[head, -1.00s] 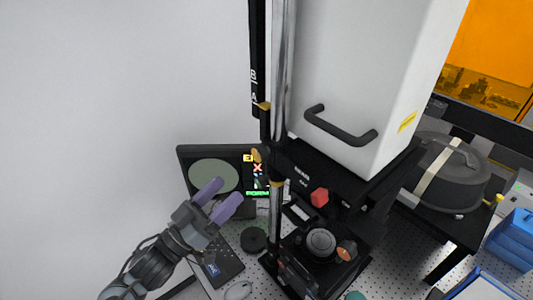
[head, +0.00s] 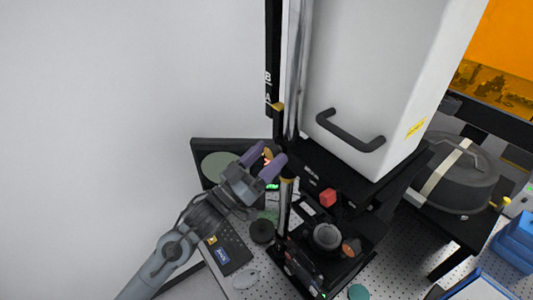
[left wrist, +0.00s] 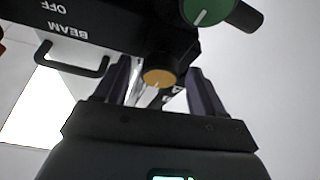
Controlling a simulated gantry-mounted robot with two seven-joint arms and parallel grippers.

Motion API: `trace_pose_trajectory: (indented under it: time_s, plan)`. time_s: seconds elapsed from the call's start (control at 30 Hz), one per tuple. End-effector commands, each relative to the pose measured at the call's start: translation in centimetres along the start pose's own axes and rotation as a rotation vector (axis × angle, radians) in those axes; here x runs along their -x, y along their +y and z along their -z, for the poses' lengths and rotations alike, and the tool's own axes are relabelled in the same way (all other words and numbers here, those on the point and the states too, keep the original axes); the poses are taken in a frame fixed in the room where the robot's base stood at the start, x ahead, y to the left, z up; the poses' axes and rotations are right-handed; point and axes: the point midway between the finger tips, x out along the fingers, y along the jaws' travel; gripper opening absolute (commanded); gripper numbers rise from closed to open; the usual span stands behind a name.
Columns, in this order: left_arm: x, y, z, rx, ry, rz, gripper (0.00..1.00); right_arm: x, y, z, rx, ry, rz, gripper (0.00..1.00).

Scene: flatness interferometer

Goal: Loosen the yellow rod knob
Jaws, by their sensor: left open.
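The yellow rod knob (left wrist: 159,77) is a small round knob with a pale line on its face. In the left wrist view it sits between the fingers of my left gripper (left wrist: 160,70), with a gap on each side. The left gripper is open. The knob is partly hidden there by a finger. My right gripper is in neither view.
The white housing with a black handle (head: 350,131) rises right of the rod. A green knob (left wrist: 208,10) is close above the fingers in the left wrist view. A monitor (head: 210,152) stands behind my gripper. A red block (head: 328,198) and a stage are to the right.

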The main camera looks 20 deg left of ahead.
Motion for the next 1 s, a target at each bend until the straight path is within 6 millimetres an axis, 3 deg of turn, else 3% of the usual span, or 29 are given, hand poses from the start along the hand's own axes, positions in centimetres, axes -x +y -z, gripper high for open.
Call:
trace_pose_trajectory:
  time_s: [0.3, 0.67, 1.0]
  plan:
    - [-0.19, -0.01, -0.02, -0.001, 0.0, 0.0, 0.69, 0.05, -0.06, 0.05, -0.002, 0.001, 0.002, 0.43]
    - [-0.17, -0.01, -0.02, -0.001, 0.0, 0.0, 0.14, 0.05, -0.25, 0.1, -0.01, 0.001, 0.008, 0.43]
    - [-0.14, -0.08, -0.09, -0.046, 0.0, -0.019, 0.13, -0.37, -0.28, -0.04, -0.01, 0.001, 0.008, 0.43]
